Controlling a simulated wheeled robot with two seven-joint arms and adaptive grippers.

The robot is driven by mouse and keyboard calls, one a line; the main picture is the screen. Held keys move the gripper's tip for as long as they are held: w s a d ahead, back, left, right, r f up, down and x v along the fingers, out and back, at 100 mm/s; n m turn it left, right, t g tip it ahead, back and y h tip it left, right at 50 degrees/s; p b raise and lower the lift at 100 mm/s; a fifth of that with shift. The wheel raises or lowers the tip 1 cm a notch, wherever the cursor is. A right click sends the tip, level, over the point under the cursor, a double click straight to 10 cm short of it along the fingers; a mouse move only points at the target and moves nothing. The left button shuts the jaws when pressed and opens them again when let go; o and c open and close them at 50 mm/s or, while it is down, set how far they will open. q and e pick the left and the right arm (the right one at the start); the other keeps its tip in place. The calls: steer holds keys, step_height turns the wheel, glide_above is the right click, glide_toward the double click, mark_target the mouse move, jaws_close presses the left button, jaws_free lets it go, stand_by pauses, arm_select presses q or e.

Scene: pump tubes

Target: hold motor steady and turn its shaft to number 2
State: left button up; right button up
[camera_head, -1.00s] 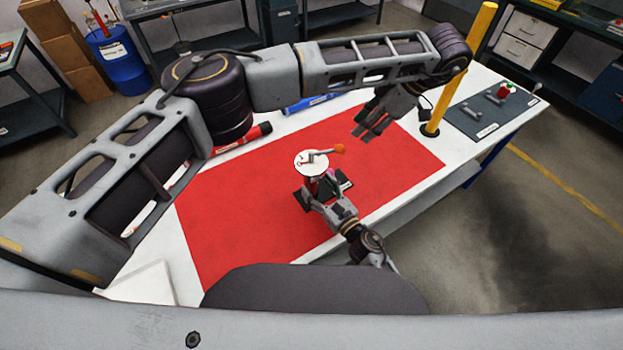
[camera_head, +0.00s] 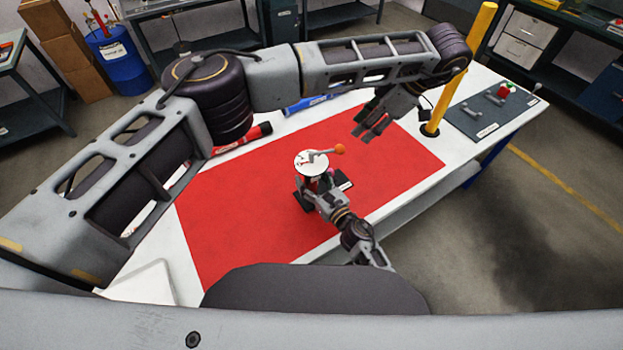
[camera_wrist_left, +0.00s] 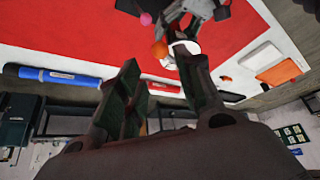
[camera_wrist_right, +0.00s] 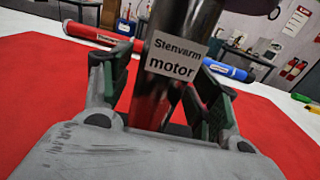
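The motor (camera_wrist_right: 172,60) is a dark upright cylinder with a white "Stenvarm motor" label. In the head view its top is a white disc (camera_head: 307,164) with a grey crank ending in an orange knob (camera_head: 340,149). The crank points right; the dial numbers are too small to read. My right gripper (camera_wrist_right: 160,85) has its fingers spread on either side of the motor, seemingly with narrow gaps. My left gripper (camera_head: 370,131) is open and empty, above the mat, right of and beyond the knob. The disc (camera_wrist_left: 187,50) and knob (camera_wrist_left: 158,50) also show in the left wrist view.
A red mat (camera_head: 250,215) covers most of the white table. A red tube (camera_head: 243,138) and a blue tube (camera_head: 308,103) lie at the far edge. A yellow post (camera_head: 455,75) and a dark panel (camera_head: 490,112) stand at the right. The mat around the motor is mostly clear.

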jaws_close()
arm_select(q)
steer(key=o, duration=0.4)
steer(key=shift+c, duration=0.2)
steer(key=shift+o, duration=0.2)
steer(key=shift+w+a+f, duration=0.15)
steer(key=shift+a+f, duration=0.2)
steer(key=shift+a, duration=0.1)
steer(key=w+a+f+g+h, duration=0.1)
steer(key=w+a+g+h, duration=0.15)
steer(key=a, duration=0.85)
steer(key=d+m, duration=0.1)
steer(key=m, duration=0.1)
steer(key=s+d+m+h, duration=0.1)
steer(key=d, duration=0.1)
steer(key=d+r+m+t+h, duration=0.1)
steer(key=m, duration=0.1)
steer(key=shift+s+d+m, duration=0.3)
steer(key=shift+s+d, duration=0.05)
steer(key=shift+s, duration=0.05)
steer(key=shift+s+d+m+h, duration=0.1)
steer(key=shift+d+m+h, duration=0.35)
steer(key=shift+m, duration=0.35)
steer(key=shift+d+m, duration=0.4)
steer(key=shift+m, duration=0.6)
steer(key=shift+f, duration=0.15)
